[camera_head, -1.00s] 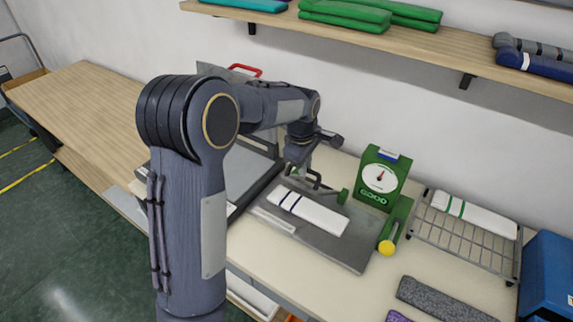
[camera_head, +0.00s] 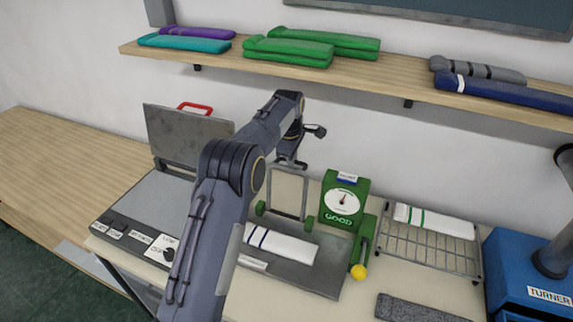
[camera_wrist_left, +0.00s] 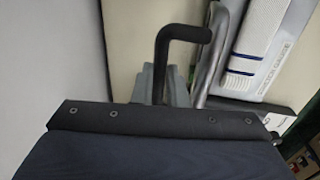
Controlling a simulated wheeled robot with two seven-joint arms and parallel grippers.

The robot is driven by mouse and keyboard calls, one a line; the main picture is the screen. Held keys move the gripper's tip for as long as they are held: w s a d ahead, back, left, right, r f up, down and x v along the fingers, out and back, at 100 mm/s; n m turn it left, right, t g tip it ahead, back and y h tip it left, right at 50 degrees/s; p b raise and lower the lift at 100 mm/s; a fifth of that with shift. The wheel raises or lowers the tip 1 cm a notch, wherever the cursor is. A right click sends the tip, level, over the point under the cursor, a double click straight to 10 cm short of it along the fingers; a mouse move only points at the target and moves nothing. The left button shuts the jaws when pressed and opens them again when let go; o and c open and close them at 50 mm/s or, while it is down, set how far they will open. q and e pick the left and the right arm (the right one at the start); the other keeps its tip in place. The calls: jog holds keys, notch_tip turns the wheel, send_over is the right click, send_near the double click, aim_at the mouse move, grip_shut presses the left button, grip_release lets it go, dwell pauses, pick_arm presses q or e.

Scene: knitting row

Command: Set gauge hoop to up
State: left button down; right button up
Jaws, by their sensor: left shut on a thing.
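The gauge hoop (camera_head: 304,195), a grey tube frame with green pivots at its foot, stands near upright behind a grey plate (camera_head: 310,280). A white knitted roll (camera_head: 280,244) with blue stripes lies on that plate in front of the hoop. My left gripper (camera_head: 290,164) is shut on the hoop's top bar; my arm comes over from the front left. In the left wrist view, a grey tube (camera_wrist_left: 212,65) and the striped white roll (camera_wrist_left: 265,35) show beyond the wrist, with the fingertips mostly hidden. My right gripper is not in view.
A green dial scale (camera_head: 343,200) and a yellow-knobbed lever (camera_head: 358,271) stand right of the hoop. A wire rack (camera_head: 430,250) holds a green-striped roll. A blue turner box (camera_head: 530,275) is at right, a shelf (camera_head: 220,60) above. A grey machine with raised lid (camera_head: 185,135) is left.

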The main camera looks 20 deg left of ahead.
pick_arm(q)
jog(key=shift+w+f, duration=0.2)
jog(key=shift+w, duration=0.4)
jog(key=shift+w+f, duration=0.2)
jog(key=shift+w, duration=0.35)
jog(key=shift+w+r, duration=0.1)
jog(key=shift+r, duration=0.05)
jog(key=c, duration=1.7)
grip_release()
jog(key=shift+o, duration=1.2)
jog(key=shift+w+f, duration=0.25)
jog(key=shift+w, duration=0.05)
jog(key=shift+s, duration=0.1)
jog(key=shift+s, duration=0.15)
